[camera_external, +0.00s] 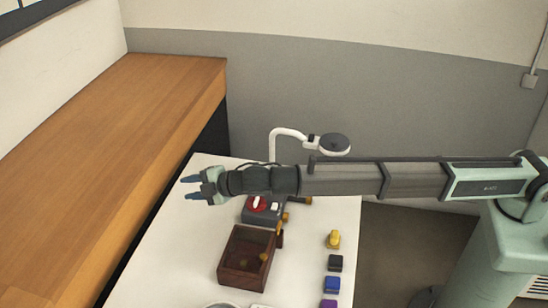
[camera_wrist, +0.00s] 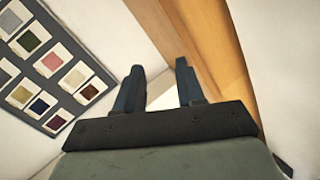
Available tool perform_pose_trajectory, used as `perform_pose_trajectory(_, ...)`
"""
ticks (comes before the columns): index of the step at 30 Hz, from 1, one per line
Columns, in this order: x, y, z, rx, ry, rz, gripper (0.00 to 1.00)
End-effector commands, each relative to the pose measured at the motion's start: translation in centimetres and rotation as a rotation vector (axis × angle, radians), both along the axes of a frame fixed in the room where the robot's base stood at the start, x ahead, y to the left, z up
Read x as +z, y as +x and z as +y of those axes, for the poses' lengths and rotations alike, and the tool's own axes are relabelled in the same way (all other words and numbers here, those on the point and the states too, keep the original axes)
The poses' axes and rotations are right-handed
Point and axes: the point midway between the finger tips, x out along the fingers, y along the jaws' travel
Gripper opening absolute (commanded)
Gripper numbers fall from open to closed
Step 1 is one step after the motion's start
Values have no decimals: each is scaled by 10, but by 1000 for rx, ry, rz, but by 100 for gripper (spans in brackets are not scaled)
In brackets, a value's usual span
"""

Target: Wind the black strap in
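My gripper (camera_external: 192,188) is stretched out to the left, above the far left part of the white table. Its two fingers are apart with nothing between them, as the wrist view (camera_wrist: 160,85) also shows. A small black block-like item (camera_external: 335,263) lies on the right side of the table, well away from my gripper. I cannot tell whether it is the black strap; no loose strap is clear in either view. A dark device with a red round part (camera_external: 258,204) stands below my forearm, which partly hides it.
A brown open-topped box (camera_external: 232,277) stands mid-table. Yellow (camera_external: 334,239), blue (camera_external: 332,285) and purple (camera_external: 329,303) items line the right side. A white curved stand (camera_external: 287,131) with a dark round head rises behind my arm. A wooden counter (camera_external: 130,130) borders the left.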

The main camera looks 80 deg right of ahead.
Motion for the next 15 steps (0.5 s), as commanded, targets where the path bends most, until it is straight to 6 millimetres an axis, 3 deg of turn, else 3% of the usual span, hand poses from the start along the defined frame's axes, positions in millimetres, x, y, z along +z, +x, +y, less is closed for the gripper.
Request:
perform_pose_trajectory(1, -7, 3, -34, -68, 22, 68, 38)
perform_pose_trajectory(6, -32, -9, -128, -256, 102, 333, 38)
perform_pose_trajectory(12, -53, -48, -211, -399, 215, 668, 38)
perform_pose_trajectory(15, -56, -71, -242, -435, 272, 827, 38)
